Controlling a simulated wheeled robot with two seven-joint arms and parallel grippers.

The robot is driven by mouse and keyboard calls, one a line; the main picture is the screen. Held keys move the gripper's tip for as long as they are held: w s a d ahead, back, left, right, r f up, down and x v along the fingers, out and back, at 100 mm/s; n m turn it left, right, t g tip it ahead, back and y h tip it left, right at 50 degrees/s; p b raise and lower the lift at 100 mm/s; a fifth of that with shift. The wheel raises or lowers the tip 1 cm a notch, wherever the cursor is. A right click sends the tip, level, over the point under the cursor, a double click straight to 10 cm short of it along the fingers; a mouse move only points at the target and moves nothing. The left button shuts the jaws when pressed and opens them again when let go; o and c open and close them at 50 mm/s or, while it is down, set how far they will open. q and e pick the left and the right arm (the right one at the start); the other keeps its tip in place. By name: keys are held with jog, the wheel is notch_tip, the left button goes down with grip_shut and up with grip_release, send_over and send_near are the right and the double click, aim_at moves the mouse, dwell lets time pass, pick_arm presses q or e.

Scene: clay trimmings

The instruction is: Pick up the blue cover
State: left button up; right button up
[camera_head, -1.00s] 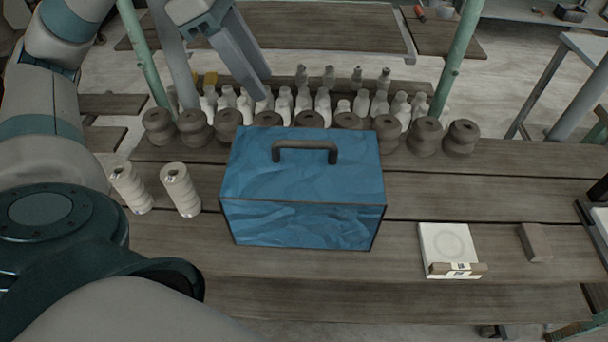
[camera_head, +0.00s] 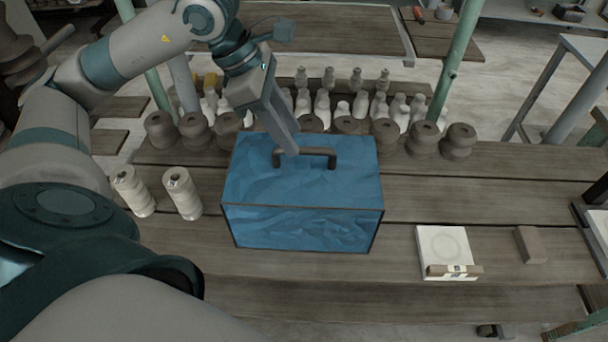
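The blue cover (camera_head: 300,187) is a box-shaped blue block with dark edges, standing on the wooden table. A dark handle (camera_head: 318,152) rises from its top. My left gripper (camera_head: 291,150) reaches down from the upper left, with its fingertips at the left part of the handle. The fingers overlap in this view, so I cannot tell whether they are open or shut, or touching the handle. My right gripper is not in view.
Two white spools (camera_head: 183,193) stand left of the cover. Several brown clay pieces (camera_head: 458,141) and white bottles stand in rows behind it. A white tile (camera_head: 444,246) and a small brown block (camera_head: 530,245) lie on the right. The table between cover and tile is clear.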

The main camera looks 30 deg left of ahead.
aim_at(302, 148)
pick_arm(q)
jog(key=shift+w+d+f, duration=0.1)
jog(key=shift+d+f, duration=0.05)
jog(key=shift+f, duration=0.3)
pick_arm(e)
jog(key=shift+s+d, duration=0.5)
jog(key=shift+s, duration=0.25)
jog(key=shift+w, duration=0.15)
